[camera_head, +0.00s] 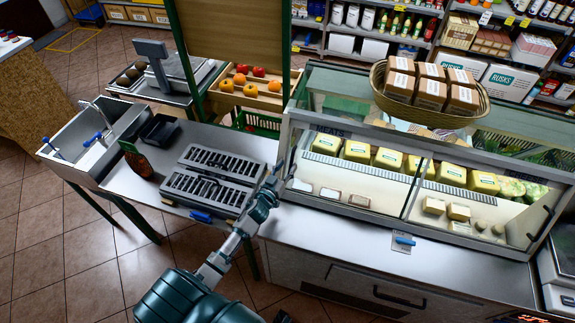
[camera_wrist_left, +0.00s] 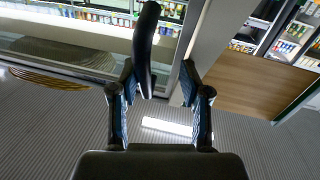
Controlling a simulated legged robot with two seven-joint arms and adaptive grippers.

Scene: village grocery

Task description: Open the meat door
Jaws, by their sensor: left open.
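The glass display case carries a MEATS label at its upper left. Its left glass door (camera_head: 362,172) looks shut, with yellow-topped packages behind it. My left gripper (camera_head: 272,182) is at the left end of this door, by the case's left frame. In the left wrist view a dark curved handle (camera_wrist_left: 146,45) rises between the two fingers of my left gripper (camera_wrist_left: 158,78), closer to the left finger. The fingers are apart, and I cannot tell whether either touches the handle. My right gripper is not in view.
A wicker basket of boxes (camera_head: 432,113) stands on top of the case. A blue-handled tool (camera_head: 404,241) lies on the front ledge.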

